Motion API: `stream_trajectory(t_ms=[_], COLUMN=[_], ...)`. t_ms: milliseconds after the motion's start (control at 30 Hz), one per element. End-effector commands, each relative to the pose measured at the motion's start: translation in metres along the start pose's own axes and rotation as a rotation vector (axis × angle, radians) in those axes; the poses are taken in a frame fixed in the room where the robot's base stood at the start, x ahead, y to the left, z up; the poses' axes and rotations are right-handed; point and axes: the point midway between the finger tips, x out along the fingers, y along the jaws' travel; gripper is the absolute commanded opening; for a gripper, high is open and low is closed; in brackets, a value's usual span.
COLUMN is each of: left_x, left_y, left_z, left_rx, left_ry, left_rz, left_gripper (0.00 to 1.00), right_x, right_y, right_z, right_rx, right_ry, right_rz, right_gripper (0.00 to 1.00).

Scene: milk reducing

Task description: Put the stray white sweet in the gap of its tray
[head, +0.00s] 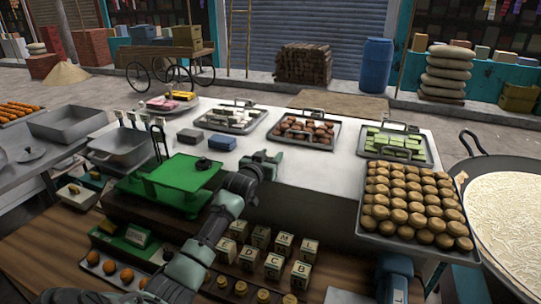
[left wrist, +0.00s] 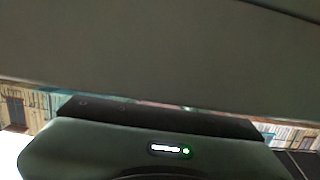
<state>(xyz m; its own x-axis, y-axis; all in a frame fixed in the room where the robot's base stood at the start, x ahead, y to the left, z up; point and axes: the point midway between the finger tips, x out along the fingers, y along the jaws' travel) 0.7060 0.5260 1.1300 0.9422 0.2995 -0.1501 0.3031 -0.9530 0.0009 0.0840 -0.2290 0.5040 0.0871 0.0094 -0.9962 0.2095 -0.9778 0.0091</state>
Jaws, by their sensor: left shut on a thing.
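The tray of white sweets (head: 211,124) lies at the back left of the white counter, with pale pieces in it. Its gap is too small to make out. My left gripper (head: 264,160) is over the middle of the counter, in front of that tray and right of the green scale. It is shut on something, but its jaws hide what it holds. No stray white sweet shows clearly on the counter. In the left wrist view, large dark grey surfaces fill most of the picture and no sweet can be made out.
Trays of brown sweets (head: 277,138) and green sweets (head: 427,157) stand to the right. A heaped tray of round brown sweets (head: 369,238) is at the front right. The green scale (head: 172,182) stands left of my left gripper. Bare counter (head: 320,178) lies right of it.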

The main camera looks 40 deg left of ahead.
Motion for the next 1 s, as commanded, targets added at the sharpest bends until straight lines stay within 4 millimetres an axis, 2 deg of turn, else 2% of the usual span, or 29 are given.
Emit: stream_trajectory(t_ms=[267,300,367,767,867,1000], left_x=[0.001,0.000,0.000,-0.003,-0.013,-0.039], left_y=[0.000,0.000,0.000,0.000,0.000,0.000], left_z=[0.003,0.002,0.002,0.000,0.002,0.003], left_rx=[0.000,0.000,0.000,0.000,0.000,0.001], left_ry=[0.000,0.000,-0.001,-0.001,-0.001,0.000], left_rz=[0.000,0.000,0.000,0.001,0.001,0.001], left_gripper=[0.02,0.49,0.63,0.63,0.63,0.63], right_x=[0.002,0.001,0.001,0.001,0.004,0.011], right_y=[0.003,0.004,0.005,0.007,0.007,0.007], right_z=[0.002,0.002,0.002,-0.001,-0.001,-0.001], right_rx=[-0.002,-0.003,-0.004,-0.006,-0.006,-0.006], right_ry=[-0.003,-0.003,-0.003,0.001,0.002,0.002], right_rz=[0.003,0.004,0.006,0.009,0.008,0.008], right_gripper=[0.36,0.36,0.36,0.36,0.36,0.36])
